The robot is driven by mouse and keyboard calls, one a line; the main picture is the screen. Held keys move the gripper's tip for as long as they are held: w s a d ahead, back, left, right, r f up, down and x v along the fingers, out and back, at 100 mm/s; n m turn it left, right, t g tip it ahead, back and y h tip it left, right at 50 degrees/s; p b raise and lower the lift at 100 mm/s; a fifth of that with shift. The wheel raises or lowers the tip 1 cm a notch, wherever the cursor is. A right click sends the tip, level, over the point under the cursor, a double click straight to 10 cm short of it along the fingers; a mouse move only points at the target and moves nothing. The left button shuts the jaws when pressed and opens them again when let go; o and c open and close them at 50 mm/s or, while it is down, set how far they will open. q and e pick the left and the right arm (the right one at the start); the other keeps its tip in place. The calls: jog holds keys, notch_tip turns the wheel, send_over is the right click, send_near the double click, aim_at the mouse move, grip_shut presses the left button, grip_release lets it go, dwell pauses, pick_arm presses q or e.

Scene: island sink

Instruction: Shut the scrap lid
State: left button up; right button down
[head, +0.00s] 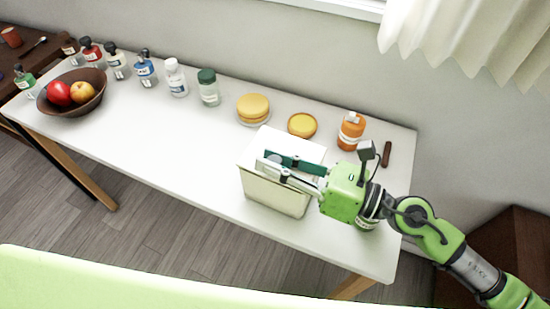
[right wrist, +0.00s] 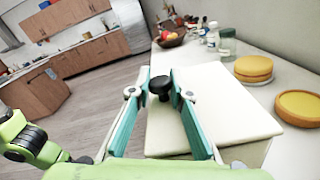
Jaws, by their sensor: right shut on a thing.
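The cream scrap bin (head: 272,194) stands on the white table, toward its right end in the head view. Its pale lid (head: 290,137) lies across the top, and it also fills the middle of the right wrist view (right wrist: 215,112). I cannot tell whether the lid sits fully flush. A black knob (right wrist: 160,86) stands on the lid between the fingers of my right gripper (right wrist: 164,78). My right gripper (head: 263,160) is over the bin and shut on this knob. In the head view the fingers hide the knob and part of the lid. My left gripper is not in view.
Behind the bin stand a round yellow cake (head: 253,107), a yellow-topped round dish (head: 302,124) and an orange jar (head: 351,132). Several bottles line the table's back edge. A fruit bowl (head: 72,93) is at the left. The table's middle front (head: 165,140) is clear.

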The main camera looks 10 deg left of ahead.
jog(key=shift+f, duration=0.15)
jog(key=c, duration=1.9)
grip_release()
jog(key=shift+r, duration=5.15)
